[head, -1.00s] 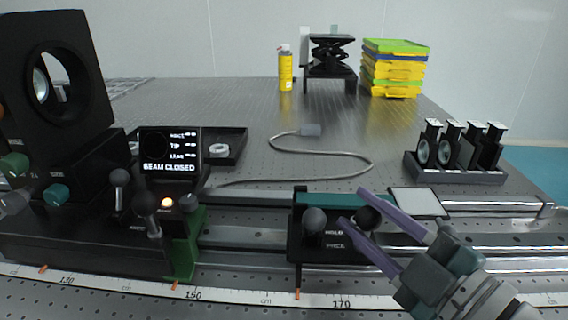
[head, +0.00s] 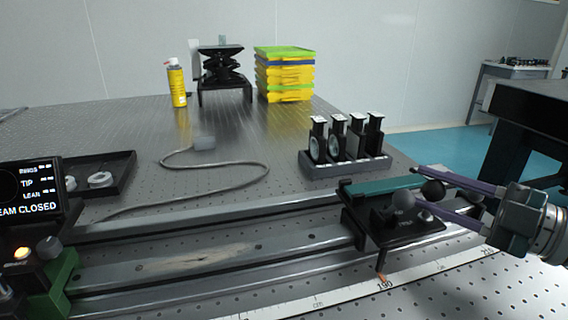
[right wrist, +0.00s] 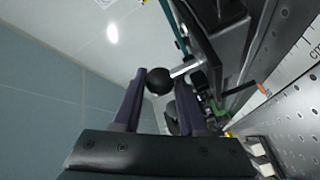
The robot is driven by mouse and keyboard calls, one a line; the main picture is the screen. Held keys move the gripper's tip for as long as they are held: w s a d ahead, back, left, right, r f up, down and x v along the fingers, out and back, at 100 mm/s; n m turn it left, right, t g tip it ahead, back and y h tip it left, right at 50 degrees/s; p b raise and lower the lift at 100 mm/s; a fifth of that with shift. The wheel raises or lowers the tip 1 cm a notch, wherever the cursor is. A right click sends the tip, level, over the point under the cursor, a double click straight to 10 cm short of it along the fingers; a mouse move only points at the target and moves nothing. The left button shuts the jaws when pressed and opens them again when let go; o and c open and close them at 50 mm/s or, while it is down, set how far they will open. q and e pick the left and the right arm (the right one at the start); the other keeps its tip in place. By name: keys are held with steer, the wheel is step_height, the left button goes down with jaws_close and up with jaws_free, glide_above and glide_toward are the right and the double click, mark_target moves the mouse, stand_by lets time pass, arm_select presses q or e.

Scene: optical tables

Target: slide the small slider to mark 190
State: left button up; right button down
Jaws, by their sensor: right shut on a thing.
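The small slider (head: 400,233) is a black carriage with a teal top strip, sitting on the rail at the right in the head view. Its orange pointer (head: 382,277) stands right by the printed 190 (head: 384,286) on the white scale (head: 344,297); the exact offset is too small to tell. My right gripper (head: 424,187), with purple fingers, is shut on the slider's dark ball knob (head: 433,188). The knob (right wrist: 160,81) also shows between the fingertips in the right wrist view. A greyer knob (head: 402,199) stands beside it on the slider. My left gripper is out of view.
A bare rail stretch (head: 200,258) lies left of the slider. A larger unit with a BEAM CLOSED display (head: 30,190) stands at the far left. A rack of optics (head: 346,163) is behind the slider, and a cable (head: 215,168) lies on the table.

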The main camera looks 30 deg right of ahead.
steer(key=shift+s+d+f, duration=0.1)
steer(key=shift+d+f, duration=0.15)
steer(key=shift+f, duration=0.05)
steer(key=c, duration=0.8)
jaws_free()
steer(key=shift+c, duration=0.2)
steer(key=o, duration=0.3)
steer(key=shift+a+r, duration=0.1)
steer(key=shift+r, duration=0.05)
steer(key=shift+o, duration=0.2)
steer(key=v, duration=0.9)
steer(key=shift+s, duration=0.3)
